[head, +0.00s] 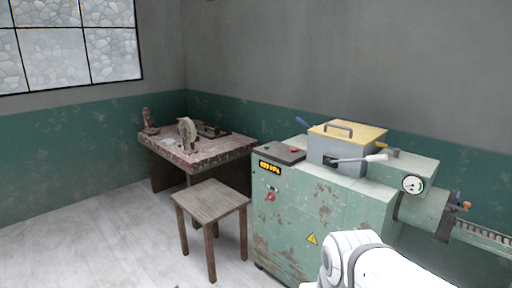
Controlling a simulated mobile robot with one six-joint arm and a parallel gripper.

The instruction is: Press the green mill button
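The mill is a worn pale-green machine (290,215) standing right of centre. On its top left is a dark control panel (285,155). A red button (294,150) shows on this panel. A small greenish spot (267,147) near the panel's left end may be the green button, but it is too small to be sure. My white arm comes in at the bottom right, in front of the machine. My gripper is not in view.
A yellow-lidded hopper (347,133) with a lever (358,158) stands right of the panel. A gauge (413,184) and barrel (425,210) extend right. A wooden stool (211,201) and a worn table (215,152) stand left. The floor at front left is clear.

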